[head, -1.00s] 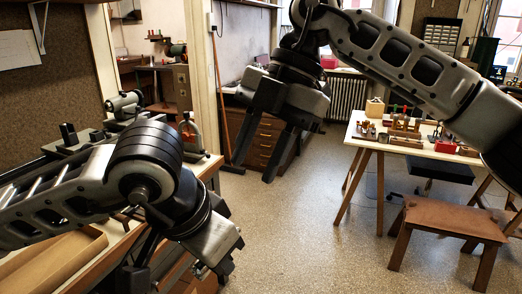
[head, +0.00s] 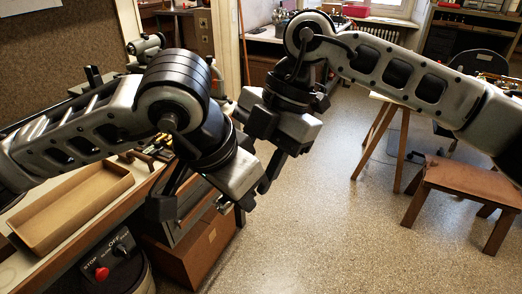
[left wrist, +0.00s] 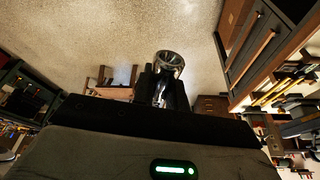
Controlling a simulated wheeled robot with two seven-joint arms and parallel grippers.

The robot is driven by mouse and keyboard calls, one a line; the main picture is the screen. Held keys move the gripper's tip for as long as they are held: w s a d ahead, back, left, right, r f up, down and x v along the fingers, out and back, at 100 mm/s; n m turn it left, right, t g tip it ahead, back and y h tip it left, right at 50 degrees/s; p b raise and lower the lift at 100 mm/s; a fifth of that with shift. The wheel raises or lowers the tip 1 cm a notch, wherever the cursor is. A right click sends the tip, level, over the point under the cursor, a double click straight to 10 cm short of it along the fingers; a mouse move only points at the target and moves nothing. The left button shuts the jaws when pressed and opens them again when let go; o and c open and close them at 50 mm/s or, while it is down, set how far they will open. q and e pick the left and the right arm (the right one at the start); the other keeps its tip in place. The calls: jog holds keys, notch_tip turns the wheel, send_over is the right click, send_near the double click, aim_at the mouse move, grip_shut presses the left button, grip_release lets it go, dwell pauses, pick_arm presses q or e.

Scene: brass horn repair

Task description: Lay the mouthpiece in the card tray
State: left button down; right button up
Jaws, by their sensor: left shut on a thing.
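The mouthpiece (left wrist: 170,62) is silver, with its round cup facing up in the left wrist view. It sits between the fingers of my left gripper (left wrist: 164,88), which is shut on it. My right gripper (head: 268,172) is partly covered by the left one and appears open and empty.
The bench (head: 22,275) runs along the left. A black control box (head: 110,262) with a red stop button is at its near side. Metalwork tools stand behind my left arm. A brown stool (head: 462,185) and a trestle table are at right. Open floor lies between.

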grip_shut()
pick_arm(q)
jog(key=c, duration=1.3)
grip_release()
jog(key=shift+c, duration=0.2)
